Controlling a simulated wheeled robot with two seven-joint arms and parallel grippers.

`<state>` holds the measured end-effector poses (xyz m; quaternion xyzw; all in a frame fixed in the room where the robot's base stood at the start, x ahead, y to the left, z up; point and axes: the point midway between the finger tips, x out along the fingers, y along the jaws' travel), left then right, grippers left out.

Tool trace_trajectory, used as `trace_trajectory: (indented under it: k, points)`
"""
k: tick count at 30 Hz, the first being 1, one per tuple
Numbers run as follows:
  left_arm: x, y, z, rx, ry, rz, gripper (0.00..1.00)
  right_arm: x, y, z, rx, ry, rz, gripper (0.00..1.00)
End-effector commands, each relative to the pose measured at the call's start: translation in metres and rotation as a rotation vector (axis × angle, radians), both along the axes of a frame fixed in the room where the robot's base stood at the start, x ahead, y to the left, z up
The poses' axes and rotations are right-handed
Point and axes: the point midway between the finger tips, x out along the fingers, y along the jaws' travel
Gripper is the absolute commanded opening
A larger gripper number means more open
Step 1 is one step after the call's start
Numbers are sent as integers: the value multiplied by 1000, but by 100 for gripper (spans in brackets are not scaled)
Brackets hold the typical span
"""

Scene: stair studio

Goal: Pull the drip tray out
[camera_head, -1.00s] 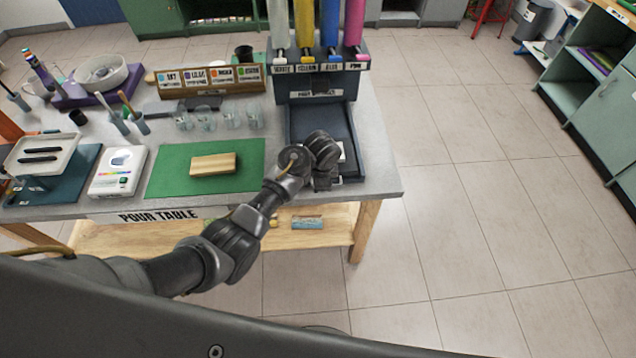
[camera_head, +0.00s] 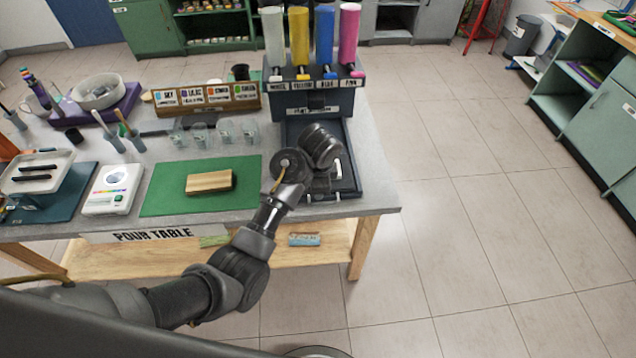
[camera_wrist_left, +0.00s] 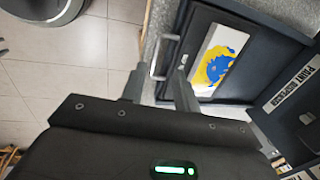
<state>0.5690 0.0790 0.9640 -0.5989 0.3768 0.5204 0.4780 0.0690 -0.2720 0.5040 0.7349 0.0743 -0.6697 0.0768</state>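The drip tray is a dark, shallow tray (camera_head: 352,172) at the foot of the paint dispenser (camera_head: 312,100), by the table's front edge. In the left wrist view, the tray (camera_wrist_left: 196,22) has a light metal bar handle (camera_wrist_left: 157,58) on its near side and holds a white card with yellow and blue paint (camera_wrist_left: 220,58). My left gripper (camera_wrist_left: 158,78) is open, its fingers on either side of the handle with gaps showing. In the head view my left wrist hides part of the tray and the handle. My right gripper is not in view.
A green mat (camera_head: 165,190) with a wooden block (camera_head: 209,181) lies left of the tray. Several clear cups (camera_head: 200,132) stand behind it. A white scale (camera_head: 112,190) is farther left. The floor (camera_head: 450,230) right of the table is clear.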

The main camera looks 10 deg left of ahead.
Motion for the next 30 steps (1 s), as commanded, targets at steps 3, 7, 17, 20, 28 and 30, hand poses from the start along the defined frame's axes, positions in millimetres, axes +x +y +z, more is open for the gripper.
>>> trace_trajectory:
  k: [3,7,17,20,28,30]
  points:
    - [-2,-1,14,-1,-1,0,31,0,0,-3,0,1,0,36]
    - [-4,-1,22,-1,0,0,31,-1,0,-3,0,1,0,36]
    - [-4,-1,23,0,0,0,31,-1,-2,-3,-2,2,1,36]
    - [-4,-1,23,0,0,0,31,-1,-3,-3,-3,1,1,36]
    - [-9,-1,-11,-28,22,32,31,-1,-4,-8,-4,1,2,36]
    - [-15,-1,-43,-58,39,69,31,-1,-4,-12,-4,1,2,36]
